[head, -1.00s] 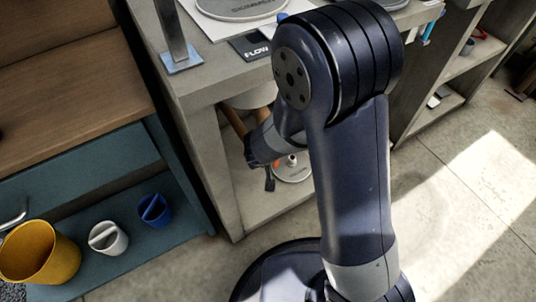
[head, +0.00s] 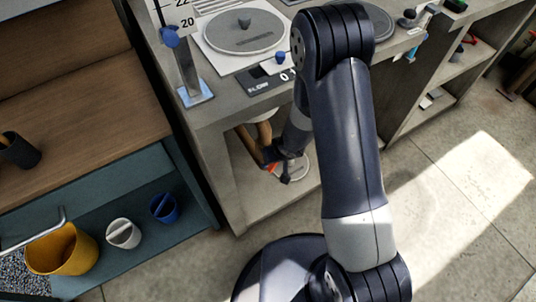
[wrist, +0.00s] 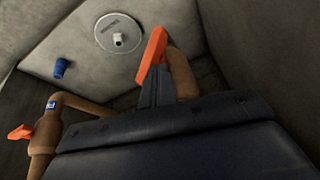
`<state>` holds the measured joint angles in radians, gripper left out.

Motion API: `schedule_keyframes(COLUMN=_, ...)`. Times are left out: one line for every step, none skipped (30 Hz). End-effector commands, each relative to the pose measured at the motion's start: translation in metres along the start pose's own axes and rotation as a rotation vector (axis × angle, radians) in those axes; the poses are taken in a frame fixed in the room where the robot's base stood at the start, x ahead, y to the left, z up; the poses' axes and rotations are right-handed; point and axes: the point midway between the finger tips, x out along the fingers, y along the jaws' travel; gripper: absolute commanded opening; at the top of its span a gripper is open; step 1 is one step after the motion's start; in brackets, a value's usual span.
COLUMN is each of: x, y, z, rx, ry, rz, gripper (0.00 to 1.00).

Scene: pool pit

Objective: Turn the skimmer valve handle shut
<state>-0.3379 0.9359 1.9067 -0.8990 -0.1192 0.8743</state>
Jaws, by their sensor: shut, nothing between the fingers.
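In the wrist view, one orange valve handle (wrist: 153,55) stands tilted just beyond the fingertips of my gripper (wrist: 155,85), in front of a brown pipe (wrist: 183,72). The fingers are shut with nothing between them, and the handle appears to be against or very near them; I cannot tell contact. A second orange handle (wrist: 20,132) sits on a brown pipe at the left, near a blue tag (wrist: 51,105). I cannot read which valve is the skimmer's. In the head view, my gripper (head: 287,170) is inside the counter's opening beside an orange handle (head: 271,168).
A round lettered plate (wrist: 118,35) and a blue cap (wrist: 60,68) are on the surface behind the pipes. The concrete counter (head: 215,115) closes over the opening. A blue-green shelf (head: 140,255) with a yellow bucket (head: 62,255) stands left. The floor at right is open.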

Motion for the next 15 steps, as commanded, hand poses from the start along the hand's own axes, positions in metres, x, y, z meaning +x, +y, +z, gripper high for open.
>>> schedule_keyframes(x=-0.003, y=0.001, z=-0.001, rx=0.004, ry=-0.002, rz=-0.003, gripper=0.0)
schedule_keyframes(x=-0.002, y=0.002, z=-0.001, rx=0.004, ry=-0.001, rz=-0.004, gripper=0.0)
schedule_keyframes(x=-0.002, y=0.003, z=-0.001, rx=0.003, ry=0.0, rz=-0.005, gripper=0.0)
schedule_keyframes(x=-0.001, y=0.004, z=-0.002, rx=0.003, ry=0.0, rz=-0.005, gripper=0.0)
schedule_keyframes(x=-0.001, y=0.005, z=-0.002, rx=0.004, ry=0.0, rz=-0.005, gripper=0.0)
schedule_keyframes(x=-0.001, y=0.006, z=-0.002, rx=0.003, ry=0.0, rz=-0.004, gripper=0.0)
schedule_keyframes(x=-0.001, y=0.007, z=-0.002, rx=0.003, ry=-0.001, rz=-0.004, gripper=0.0)
schedule_keyframes(x=-0.002, y=0.008, z=-0.003, rx=0.004, ry=-0.001, rz=-0.004, gripper=0.0)
schedule_keyframes(x=-0.002, y=0.01, z=-0.003, rx=0.004, ry=-0.001, rz=-0.003, gripper=0.0)
schedule_keyframes(x=-0.002, y=0.012, z=-0.004, rx=0.005, ry=-0.001, rz=-0.003, gripper=0.0)
schedule_keyframes(x=-0.002, y=0.013, z=-0.004, rx=0.005, ry=-0.002, rz=-0.003, gripper=0.0)
schedule_keyframes(x=-0.002, y=0.015, z=-0.004, rx=0.005, ry=-0.001, rz=-0.004, gripper=0.0)
schedule_keyframes(x=-0.002, y=0.017, z=-0.004, rx=0.003, ry=-0.001, rz=-0.004, gripper=0.0)
schedule_keyframes(x=-0.001, y=0.018, z=-0.005, rx=0.005, ry=-0.001, rz=-0.004, gripper=0.0)
schedule_keyframes(x=-0.001, y=0.021, z=-0.005, rx=0.004, ry=-0.001, rz=-0.003, gripper=0.0)
